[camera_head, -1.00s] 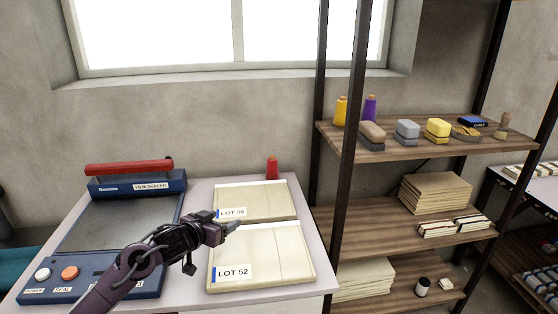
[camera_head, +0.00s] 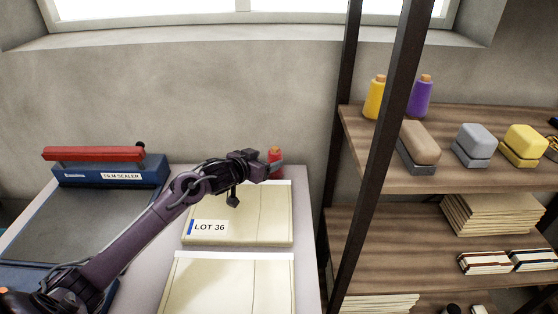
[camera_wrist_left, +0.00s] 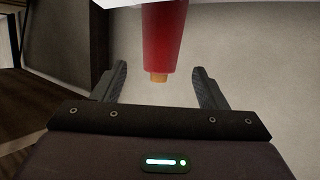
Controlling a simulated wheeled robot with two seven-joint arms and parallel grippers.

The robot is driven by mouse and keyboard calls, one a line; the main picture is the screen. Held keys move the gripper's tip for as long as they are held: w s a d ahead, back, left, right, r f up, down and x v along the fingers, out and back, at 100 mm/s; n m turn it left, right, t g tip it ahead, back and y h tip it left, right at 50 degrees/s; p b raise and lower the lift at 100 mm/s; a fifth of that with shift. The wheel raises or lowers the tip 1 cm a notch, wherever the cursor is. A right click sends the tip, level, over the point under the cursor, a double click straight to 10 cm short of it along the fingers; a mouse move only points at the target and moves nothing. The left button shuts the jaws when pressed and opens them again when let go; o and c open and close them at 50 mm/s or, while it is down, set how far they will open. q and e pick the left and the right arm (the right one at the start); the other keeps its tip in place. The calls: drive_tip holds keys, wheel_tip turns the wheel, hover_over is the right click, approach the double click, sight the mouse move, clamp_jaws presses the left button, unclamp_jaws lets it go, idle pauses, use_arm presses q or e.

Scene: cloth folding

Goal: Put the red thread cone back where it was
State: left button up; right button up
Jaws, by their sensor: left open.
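The red thread cone (camera_head: 275,156) stands at the back of the white table, behind the LOT 36 stack; my left gripper partly hides it in the head view. In the left wrist view the red cone (camera_wrist_left: 164,38) shows between and beyond the fingers, its tan tip toward me. My left gripper (camera_head: 268,168) is open, with its fingers (camera_wrist_left: 168,84) apart on either side of the cone's line; I cannot tell whether they touch it. A yellow cone (camera_head: 375,98) and a purple cone (camera_head: 420,97) stand on the top shelf. My right gripper is out of view.
A dark shelf post (camera_head: 385,150) rises between table and shelves. A tan-and-grey block (camera_head: 419,143), a grey block (camera_head: 474,140) and a yellow block (camera_head: 524,143) sit on the top shelf (camera_head: 380,180). The film sealer (camera_head: 110,172) is at left, under my arm.

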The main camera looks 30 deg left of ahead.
sight(271, 156)
use_arm(q)
drive_tip(key=shift+x, duration=2.95)
drive_tip(key=shift+r, duration=0.15)
drive_tip(key=shift+c, duration=0.3)
drive_tip(key=c, duration=1)
drive_tip(key=shift+c, duration=0.4)
drive_tip(key=shift+r, duration=0.15)
